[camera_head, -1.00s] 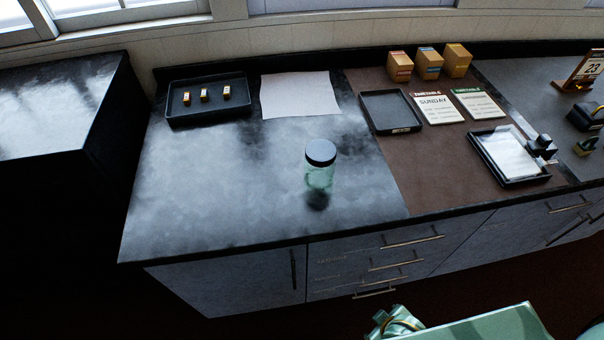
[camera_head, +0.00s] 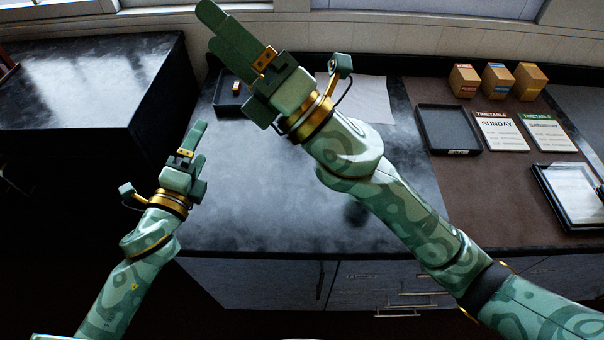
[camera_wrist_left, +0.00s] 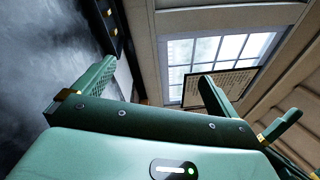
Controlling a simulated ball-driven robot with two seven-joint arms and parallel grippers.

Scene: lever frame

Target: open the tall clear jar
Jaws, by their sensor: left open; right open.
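The tall clear jar is hidden in the head view now, behind my right forearm; a dark shadow lies on the black worktop (camera_head: 290,215) just below that arm. My left gripper (camera_head: 199,148) is raised near the worktop's left edge, open and empty. It also shows in the left wrist view (camera_wrist_left: 158,72), its two fingers apart with nothing between them. My right gripper (camera_head: 217,30) is raised across the upper left, over the back of the worktop, its fingers open and empty. Its arm crosses the middle of the view.
A black tray with a small gold-marked block (camera_head: 237,87) is partly hidden behind my right gripper. A white sheet (camera_head: 372,100), an empty dark tray (camera_head: 449,130), timetable cards (camera_head: 498,131) and yellow-brown boxes (camera_head: 497,80) stand right. A separate dark counter (camera_head: 80,85) is at left.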

